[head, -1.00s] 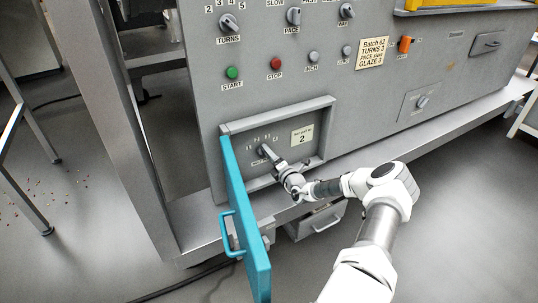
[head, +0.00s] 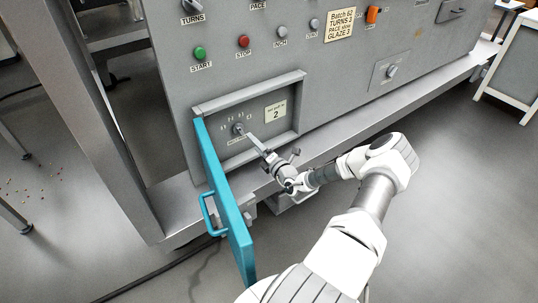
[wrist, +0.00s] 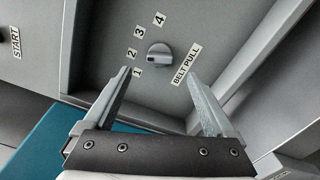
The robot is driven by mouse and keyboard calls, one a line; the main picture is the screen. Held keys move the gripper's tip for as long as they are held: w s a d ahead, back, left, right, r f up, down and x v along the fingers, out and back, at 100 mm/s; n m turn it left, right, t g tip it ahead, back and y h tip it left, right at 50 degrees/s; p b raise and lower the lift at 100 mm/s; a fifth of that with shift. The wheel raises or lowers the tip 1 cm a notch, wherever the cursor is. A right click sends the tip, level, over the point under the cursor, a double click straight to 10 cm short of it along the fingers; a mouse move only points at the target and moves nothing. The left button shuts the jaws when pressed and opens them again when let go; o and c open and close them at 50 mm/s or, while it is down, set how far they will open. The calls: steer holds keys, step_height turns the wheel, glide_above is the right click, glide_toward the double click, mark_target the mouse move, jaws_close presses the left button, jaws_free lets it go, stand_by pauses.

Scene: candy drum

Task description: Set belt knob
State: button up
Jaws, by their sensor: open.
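The belt pull knob (wrist: 160,56) is a small grey round knob inside the recessed panel, with labels 1 to 4 around its left and upper side. Its dark slot faces lower left, roughly toward the 1, though I cannot tell exactly. In the head view the knob (head: 238,129) is in the recess, left of a cream card (head: 275,112) showing a large 2. My gripper (wrist: 158,72) is open and empty, its fingertips short of the knob and apart from it. In the head view my gripper (head: 252,140) is just right of the knob.
A teal door (head: 225,205) with a loop handle stands open left of the recess. The recess frame (head: 285,82) surrounds the knob. Above are a green start button (head: 199,53), a red stop button (head: 244,41) and a batch card (head: 340,24).

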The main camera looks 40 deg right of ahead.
steer(key=s+p, duration=0.1)
steer(key=s, duration=0.7)
steer(key=shift+s+a, duration=0.3)
steer(key=shift+s, duration=0.1)
